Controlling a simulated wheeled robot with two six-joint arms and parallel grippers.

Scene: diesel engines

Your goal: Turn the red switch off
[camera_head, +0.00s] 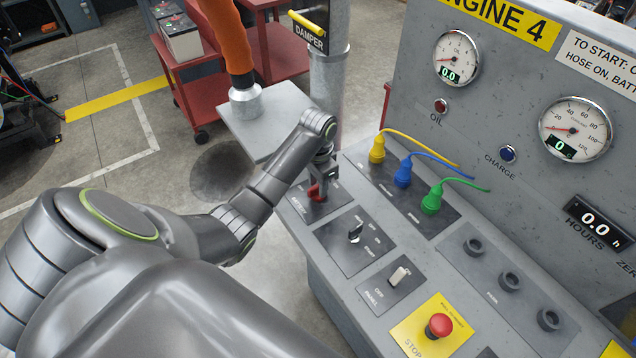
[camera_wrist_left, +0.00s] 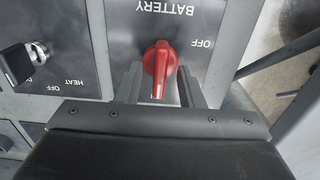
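The red switch (camera_head: 316,192) sits on the dark battery plate at the far left end of the engine console. In the left wrist view the red switch (camera_wrist_left: 158,68) is a rotary knob below the word BATTERY, with OFF printed to its right. My left gripper (camera_head: 318,180) is over the knob. In the left wrist view my left gripper (camera_wrist_left: 160,88) has its two fingers apart, one on each side of the knob, with gaps between fingers and knob. The knob's narrow handle points toward the gripper body. My right gripper is not in view.
A key switch (camera_head: 355,232), a white toggle (camera_head: 399,276) and a red stop button (camera_head: 438,325) lie along the console's front. Yellow (camera_head: 377,148), blue (camera_head: 403,174) and green (camera_head: 432,200) plugs with cables stand behind. A damper post (camera_head: 325,80) rises beyond the gripper.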

